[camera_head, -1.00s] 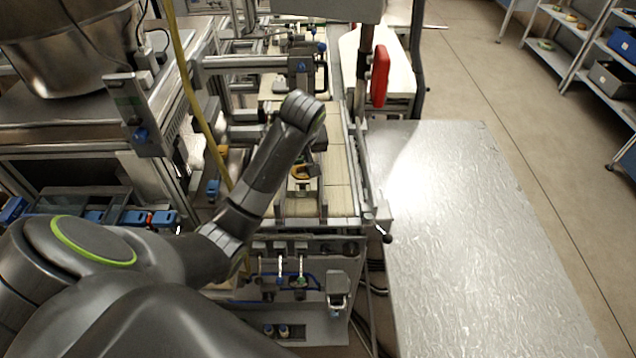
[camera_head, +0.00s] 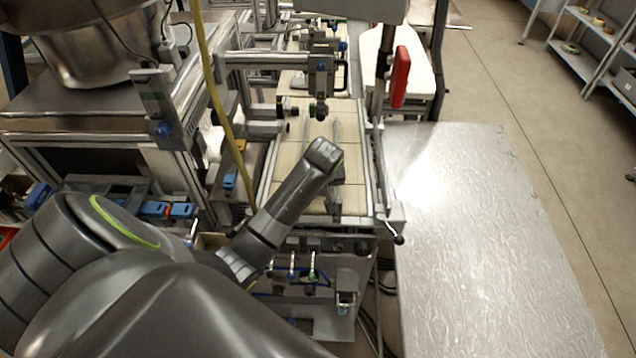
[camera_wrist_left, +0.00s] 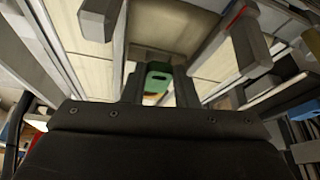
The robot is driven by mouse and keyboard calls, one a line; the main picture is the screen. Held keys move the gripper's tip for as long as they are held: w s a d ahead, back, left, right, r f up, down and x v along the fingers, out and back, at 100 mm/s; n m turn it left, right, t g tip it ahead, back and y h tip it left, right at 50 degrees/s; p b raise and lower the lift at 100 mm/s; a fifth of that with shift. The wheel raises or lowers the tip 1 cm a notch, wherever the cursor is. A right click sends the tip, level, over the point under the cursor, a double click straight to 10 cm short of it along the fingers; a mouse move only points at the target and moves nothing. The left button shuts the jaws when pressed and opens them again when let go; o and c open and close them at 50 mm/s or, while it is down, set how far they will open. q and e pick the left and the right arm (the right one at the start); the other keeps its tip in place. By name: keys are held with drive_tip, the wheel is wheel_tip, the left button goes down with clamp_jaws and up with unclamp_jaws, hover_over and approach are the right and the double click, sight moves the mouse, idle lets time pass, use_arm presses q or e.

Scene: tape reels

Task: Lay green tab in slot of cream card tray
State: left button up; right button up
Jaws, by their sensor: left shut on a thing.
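My left gripper (camera_wrist_left: 156,74) is shut on a green piece, which I take to be the green tab (camera_wrist_left: 160,69); it has a dark opening in it. An orange edge (camera_wrist_left: 154,97) shows just below the green, partly hidden by the gripper. In the head view my left arm reaches over the near end of the pale belt, and its gripper (camera_head: 336,196) points down there; the held piece cannot be made out in that view. I cannot make out the cream card tray in either current view. My right gripper is not in view.
The pale belt (camera_head: 288,172) runs away between metal rails, with a frame and clamps (camera_head: 321,75) over it. A red handle (camera_head: 399,77) stands at its right. A bare metal table (camera_head: 460,230) lies to the right.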

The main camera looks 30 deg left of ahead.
use_arm(q)
drive_tip(key=shift+f, duration=0.35)
drive_tip(key=shift+f, duration=0.15)
drive_tip(key=o, duration=0.9)
